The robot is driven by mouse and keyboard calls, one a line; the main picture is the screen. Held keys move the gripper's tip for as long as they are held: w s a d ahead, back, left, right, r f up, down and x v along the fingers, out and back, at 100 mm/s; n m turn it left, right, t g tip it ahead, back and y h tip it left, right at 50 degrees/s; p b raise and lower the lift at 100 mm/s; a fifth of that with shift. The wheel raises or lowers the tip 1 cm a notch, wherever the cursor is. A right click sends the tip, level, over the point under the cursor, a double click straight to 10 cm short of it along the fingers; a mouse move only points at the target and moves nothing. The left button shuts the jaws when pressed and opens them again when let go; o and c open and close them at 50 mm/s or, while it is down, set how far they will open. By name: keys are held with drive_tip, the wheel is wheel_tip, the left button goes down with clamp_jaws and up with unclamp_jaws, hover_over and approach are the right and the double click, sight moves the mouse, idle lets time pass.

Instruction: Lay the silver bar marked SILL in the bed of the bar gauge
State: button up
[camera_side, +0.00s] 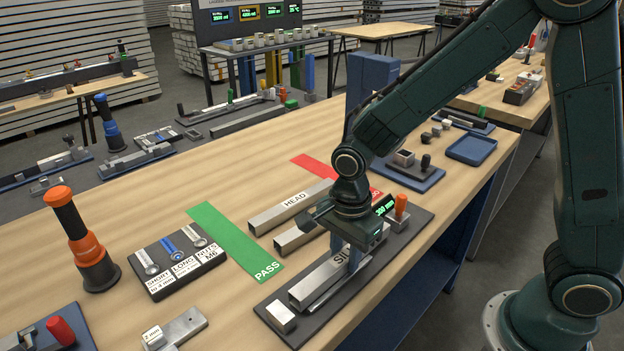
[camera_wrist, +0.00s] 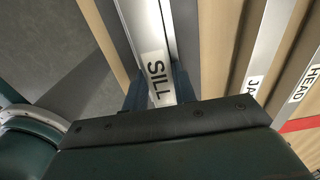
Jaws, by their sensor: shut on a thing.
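The silver SILL bar (camera_side: 314,287) is gripped by my gripper (camera_side: 350,257) and lies lengthwise over the bar gauge (camera_side: 408,229). The gauge has a dark base, a silver end block (camera_side: 281,316) at the near end, and an orange-handled part (camera_side: 401,206) and green-lit display at the far end. A thin silver strip of the bed shows beside the bar. I cannot tell whether the bar touches the bed. In the wrist view the SILL label (camera_wrist: 158,78) shows between my blue fingers (camera_wrist: 158,95). My wrist hides part of the bar's far end.
The HEAD bar (camera_side: 290,207) and another silver bar (camera_side: 296,237) lie left of the gauge. Green PASS (camera_side: 235,243) and red (camera_side: 318,170) strips mark the bench. A blue tray (camera_side: 471,150) is behind.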

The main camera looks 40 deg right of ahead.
drive_tip(key=shift+f, duration=0.15)
drive_tip(key=o, duration=1.7)
drive_tip(key=shift+r, duration=3.5)
drive_tip(key=shift+s+d+r+n, duration=0.15)
drive_tip(key=shift+d+r+n, duration=0.15)
drive_tip(key=shift+r, duration=0.15)
drive_tip(key=s+d+r+n+t, duration=0.5)
drive_tip(key=s+d+r+n, duration=0.5)
drive_tip(key=s+n, duration=0.4)
drive_tip(key=r+n, duration=0.1)
drive_tip(key=n, duration=0.2)
drive_tip(key=shift+s+r+t, duration=0.15)
drive_tip(key=shift+r+t, duration=0.05)
drive_tip(key=shift+t, duration=0.1)
